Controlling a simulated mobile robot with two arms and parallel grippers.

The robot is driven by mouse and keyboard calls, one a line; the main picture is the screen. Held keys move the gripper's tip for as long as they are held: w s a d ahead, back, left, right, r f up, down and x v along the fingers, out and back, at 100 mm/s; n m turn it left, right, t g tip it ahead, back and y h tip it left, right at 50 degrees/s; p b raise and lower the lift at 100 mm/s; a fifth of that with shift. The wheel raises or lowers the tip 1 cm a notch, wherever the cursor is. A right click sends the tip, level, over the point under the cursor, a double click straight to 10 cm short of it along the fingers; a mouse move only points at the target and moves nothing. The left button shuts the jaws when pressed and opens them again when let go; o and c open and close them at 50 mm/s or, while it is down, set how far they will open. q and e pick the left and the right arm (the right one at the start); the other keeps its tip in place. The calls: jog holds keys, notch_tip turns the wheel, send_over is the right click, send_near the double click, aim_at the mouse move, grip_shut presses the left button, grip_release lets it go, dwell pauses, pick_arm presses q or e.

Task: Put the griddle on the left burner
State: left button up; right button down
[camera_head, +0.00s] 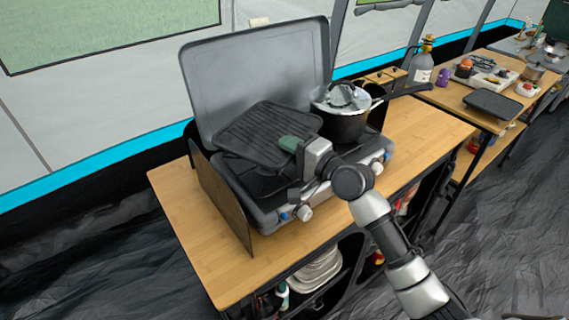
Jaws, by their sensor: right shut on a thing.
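The dark ridged griddle (262,130) is over the left side of the two-burner camp stove (275,212), tilted. The left burner under it is mostly hidden, so I cannot tell whether the griddle touches the burner or hangs just above it. My right gripper (300,147) is shut on the griddle at its right front side, by a green part (289,143); its fingertips are partly hidden. My left gripper is not in view.
A pot with a lid (345,120) stands on the right burner, its long handle pointing right. The stove lid (258,75) stands open behind. Bare wooden tabletop (425,130) lies to the right. A further table holds a dark tray (492,103) and a bottle (421,68) stands behind.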

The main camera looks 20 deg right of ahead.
notch_tip(320, 180, down, 2)
jog(key=shift+w+a+f, duration=0.1)
jog(key=shift+w+a, duration=0.05)
notch_tip(320, 180, down, 2)
jog(key=shift+f+b, duration=0.25)
jog(key=shift+b, duration=0.3)
jog(key=shift+f, duration=0.25)
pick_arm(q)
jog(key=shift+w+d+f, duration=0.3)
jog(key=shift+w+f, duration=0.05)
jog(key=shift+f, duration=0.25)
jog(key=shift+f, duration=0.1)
pick_arm(e)
jog(key=shift+f, duration=0.1)
jog(key=c, duration=1.6)
grip_release()
jog(key=shift+f, duration=0.15)
jog(key=o, duration=0.5)
jog(key=shift+c, duration=0.2)
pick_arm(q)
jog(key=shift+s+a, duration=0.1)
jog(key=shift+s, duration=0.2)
